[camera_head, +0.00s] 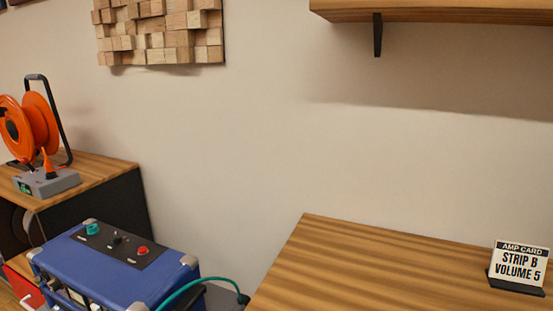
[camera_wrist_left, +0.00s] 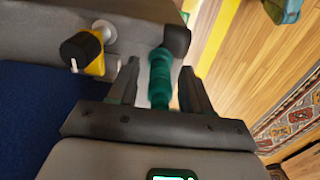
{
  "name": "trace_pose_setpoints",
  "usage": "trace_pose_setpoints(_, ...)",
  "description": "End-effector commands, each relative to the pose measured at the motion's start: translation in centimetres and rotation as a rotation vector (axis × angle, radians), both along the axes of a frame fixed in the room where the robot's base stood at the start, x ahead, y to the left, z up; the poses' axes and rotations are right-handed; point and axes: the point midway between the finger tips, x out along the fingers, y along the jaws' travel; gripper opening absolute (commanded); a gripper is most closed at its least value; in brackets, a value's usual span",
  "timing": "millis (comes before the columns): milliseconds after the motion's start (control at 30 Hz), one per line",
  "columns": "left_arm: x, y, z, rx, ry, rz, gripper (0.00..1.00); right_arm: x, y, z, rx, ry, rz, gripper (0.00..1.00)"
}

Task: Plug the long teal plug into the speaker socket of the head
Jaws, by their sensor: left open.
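The head, a blue amp box (camera_head: 110,265), stands at the lower left of the head view, with teal, black and red knobs on top. A teal cable (camera_head: 190,287) runs beside its right side to a dark end. In the left wrist view a ribbed teal plug (camera_wrist_left: 160,88) stands between the fingers of my left gripper (camera_wrist_left: 158,68). The gripper is open around it; contact with either finger is unclear. A dark part lies by the plug's far end. I cannot make out the speaker socket. My right gripper is in neither view.
A wooden table (camera_head: 380,275) with an amp card (camera_head: 518,268) reading "STRIP B VOLUME 5" is at right. An orange cable reel (camera_head: 35,125) stands on the left bench. A yellow and black plug (camera_wrist_left: 90,50) sits near the left gripper. The table's visible top is mostly clear.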

Motion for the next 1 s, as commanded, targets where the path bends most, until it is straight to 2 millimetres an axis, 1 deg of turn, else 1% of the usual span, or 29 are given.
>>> trace_pose_setpoints(167,0.0,0.0,0.0,0.0,0.0,0.0,0.49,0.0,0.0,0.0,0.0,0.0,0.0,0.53)
trace_pose_setpoints(267,0.0,0.0,0.0,0.0,-0.001,0.0,0.2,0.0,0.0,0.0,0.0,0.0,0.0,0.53)
trace_pose_setpoints(300,0.0,0.0,0.0,0.0,-0.001,0.0,0.07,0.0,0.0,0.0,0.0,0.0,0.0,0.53)
trace_pose_setpoints(333,0.0,0.0,0.0,0.0,-0.001,0.0,0.0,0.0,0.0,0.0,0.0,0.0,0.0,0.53)
trace_pose_setpoints(567,0.0,0.0,0.2,0.0,-0.001,0.0,0.0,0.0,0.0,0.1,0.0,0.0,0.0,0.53)
trace_pose_setpoints(1000,0.0,0.0,2.0,-0.001,-0.002,0.0,0.0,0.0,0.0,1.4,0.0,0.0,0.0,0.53)
